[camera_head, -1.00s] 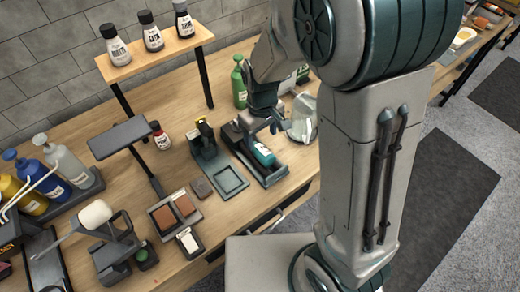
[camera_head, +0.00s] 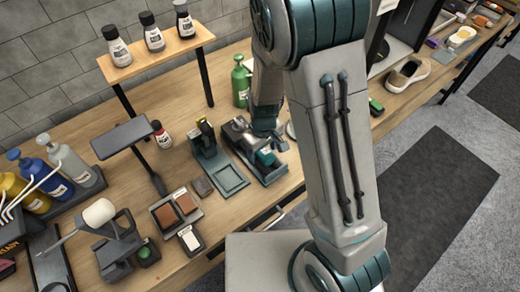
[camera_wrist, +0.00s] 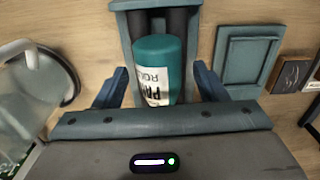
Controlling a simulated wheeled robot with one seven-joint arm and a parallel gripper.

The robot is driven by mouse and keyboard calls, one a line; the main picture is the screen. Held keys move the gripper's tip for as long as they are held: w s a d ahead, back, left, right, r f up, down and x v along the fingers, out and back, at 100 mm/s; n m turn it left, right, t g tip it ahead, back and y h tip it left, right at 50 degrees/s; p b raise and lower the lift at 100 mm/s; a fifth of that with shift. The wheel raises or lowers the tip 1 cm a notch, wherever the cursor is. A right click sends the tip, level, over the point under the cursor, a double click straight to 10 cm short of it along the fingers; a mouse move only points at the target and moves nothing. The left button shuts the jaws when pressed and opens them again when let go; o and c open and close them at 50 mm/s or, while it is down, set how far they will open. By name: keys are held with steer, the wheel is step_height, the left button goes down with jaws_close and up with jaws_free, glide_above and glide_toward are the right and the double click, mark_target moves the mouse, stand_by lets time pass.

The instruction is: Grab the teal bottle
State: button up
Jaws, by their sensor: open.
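The teal bottle (camera_wrist: 158,62) lies on its side in a dark teal holder (camera_wrist: 127,6) on the wooden table, with a white label facing up. In the wrist view it sits between the two blue fingers of my gripper (camera_wrist: 158,88), with a gap on each side. The fingers are open and do not appear to touch it. In the head view the teal bottle (camera_head: 266,157) shows only partly under my gripper (camera_head: 266,135), which hides the rest of it.
A flat teal tray (camera_head: 228,178) stands left of the holder. A green bottle (camera_head: 240,84) stands behind. A clear container (camera_wrist: 30,85) is at the left in the wrist view.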

steer(key=c, duration=1.2)
steer(key=shift+r, duration=0.15)
